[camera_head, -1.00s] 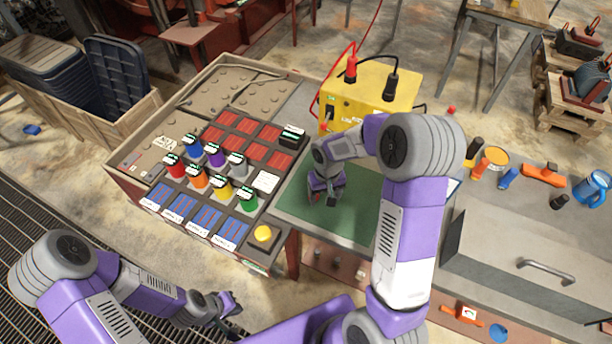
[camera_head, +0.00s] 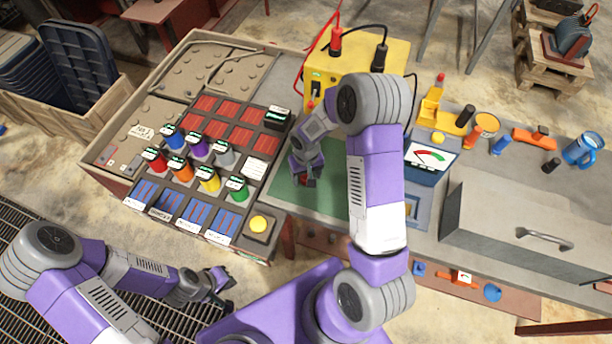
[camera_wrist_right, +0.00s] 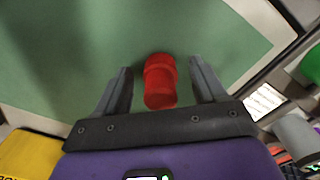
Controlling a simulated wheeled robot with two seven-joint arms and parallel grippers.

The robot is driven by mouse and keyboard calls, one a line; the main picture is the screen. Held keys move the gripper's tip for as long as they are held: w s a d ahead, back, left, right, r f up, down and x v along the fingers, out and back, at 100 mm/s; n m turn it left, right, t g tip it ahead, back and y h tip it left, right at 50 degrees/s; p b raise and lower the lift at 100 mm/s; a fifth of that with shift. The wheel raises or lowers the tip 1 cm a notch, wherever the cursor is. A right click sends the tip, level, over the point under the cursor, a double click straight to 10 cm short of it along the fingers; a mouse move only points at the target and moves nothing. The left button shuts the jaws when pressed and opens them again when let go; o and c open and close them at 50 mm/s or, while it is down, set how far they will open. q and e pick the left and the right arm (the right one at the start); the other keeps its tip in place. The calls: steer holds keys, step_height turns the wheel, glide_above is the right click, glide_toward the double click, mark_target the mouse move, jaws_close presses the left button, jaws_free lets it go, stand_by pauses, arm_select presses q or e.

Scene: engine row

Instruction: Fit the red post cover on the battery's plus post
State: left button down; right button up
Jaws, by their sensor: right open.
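The red post cover (camera_wrist_right: 160,82) is a short stepped red cylinder on the green mat (camera_wrist_right: 60,50). In the right wrist view it lies between the fingers of my open right gripper (camera_wrist_right: 160,68), with a gap on both sides. In the head view my right gripper (camera_head: 305,180) is low over the green mat (camera_head: 325,198) and mostly hides the cover. A yellow box (camera_head: 375,66) with red and black clamps or plugs on top stands behind the mat; I cannot tell whether it is the battery. No plus post is clearly visible. My left gripper (camera_head: 222,287) is away from the bench at lower left; its jaw opening is unclear.
A console with red and blue panels and several coloured capped cylinders (camera_head: 209,180) is left of the mat. A meter (camera_head: 430,156), a blue mug (camera_head: 584,150) and a grey lidded box (camera_head: 520,215) are to the right. My right arm crosses the bench.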

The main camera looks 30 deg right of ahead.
steer(key=c, duration=1.1)
steer(key=shift+r, duration=0.15)
steer(key=shift+c, duration=0.2)
